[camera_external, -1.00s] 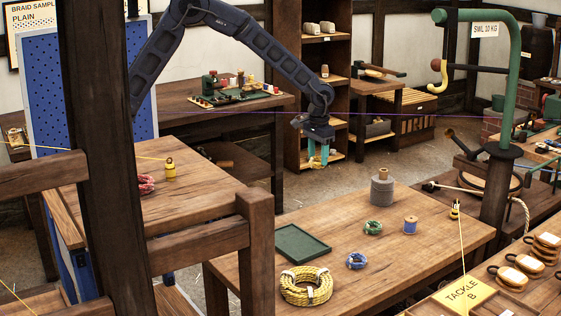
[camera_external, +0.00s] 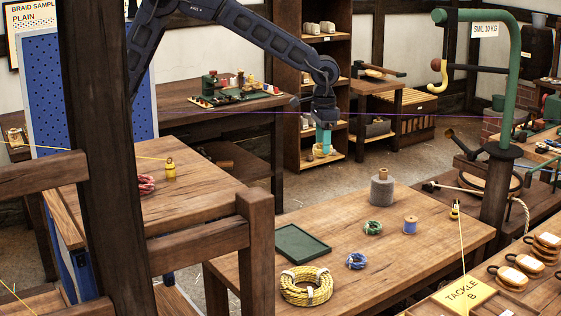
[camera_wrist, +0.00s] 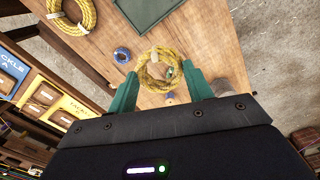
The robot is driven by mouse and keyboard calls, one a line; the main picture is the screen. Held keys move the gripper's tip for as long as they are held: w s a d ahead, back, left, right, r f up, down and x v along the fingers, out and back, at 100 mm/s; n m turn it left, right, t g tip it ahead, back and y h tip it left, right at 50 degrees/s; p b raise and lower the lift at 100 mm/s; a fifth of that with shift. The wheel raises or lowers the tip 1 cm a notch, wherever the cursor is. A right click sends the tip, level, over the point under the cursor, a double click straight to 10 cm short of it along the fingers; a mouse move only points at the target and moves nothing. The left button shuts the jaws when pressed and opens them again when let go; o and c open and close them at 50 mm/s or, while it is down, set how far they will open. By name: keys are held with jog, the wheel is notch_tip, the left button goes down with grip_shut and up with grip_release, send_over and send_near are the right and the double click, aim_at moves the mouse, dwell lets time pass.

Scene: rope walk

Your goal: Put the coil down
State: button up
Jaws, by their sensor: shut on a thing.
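In the external view the held coil is small and partly hidden by the fingers. A dark green tray (camera_external: 302,243) lies empty on the worktable; it also shows at the top of the wrist view (camera_wrist: 145,10).
Bare wood lies behind the tray. A thin purple line (camera_external: 420,115) crosses near my wrist.

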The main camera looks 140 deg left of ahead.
jog(key=w+d+r+m, duration=0.3)
jog(key=w+d+r, duration=0.45)
jog(key=d, duration=0.35)
jog(key=w+d+r+m, duration=0.4)
jog(key=w+d+r, duration=0.3)
jog(key=d, duration=0.4)
jog(key=d+r+m, duration=0.3)
jog(key=d+r, duration=0.4)
jog(key=d, duration=0.5)
jog(key=d+r+m, duration=0.4)
jog(key=d+r, duration=0.3)
jog(key=d, duration=0.5)
jog(key=f, duration=1.9)
jog(key=shift+s+a+f, duration=0.1)
jog(key=shift+s+f, duration=0.15)
jog(key=shift+f, duration=0.05)
jog(key=shift+f, duration=0.15)
jog(key=o, duration=1)
jog(key=shift+c, duration=0.2)
